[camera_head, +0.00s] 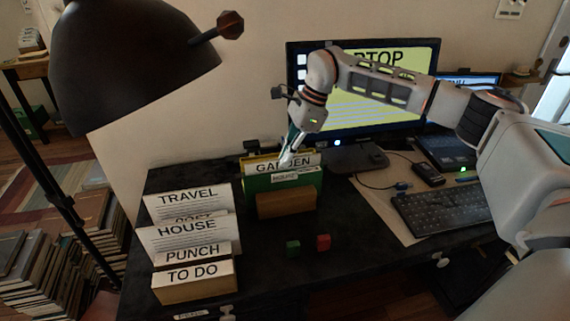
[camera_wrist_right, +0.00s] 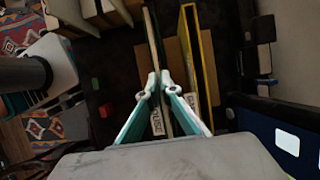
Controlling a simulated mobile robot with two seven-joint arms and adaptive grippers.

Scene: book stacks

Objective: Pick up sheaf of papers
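The sheaf of papers (camera_head: 270,167), its white top sheet marked "GARDEN", stands upright in or against a green holder (camera_head: 256,184) on the dark desk. In the right wrist view the sheaf (camera_wrist_right: 151,35) is seen edge-on as a thin strip. My right gripper (camera_head: 287,161) points down at the top edge of the sheaf. In the wrist view its teal fingers with pale tips (camera_wrist_right: 159,80) come close together, with the sheaf's edge between them. They look shut on it, though the exact contact is hard to see. My left gripper does not show.
A wooden block (camera_head: 286,205) stands before the holder. Green (camera_head: 293,246) and red (camera_head: 323,242) cubes lie nearer the front. Labelled card stacks (camera_head: 190,238) stand left. A black lamp (camera_head: 130,60) looms upper left. A monitor (camera_head: 375,112) and keyboard (camera_head: 441,209) are to the right.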

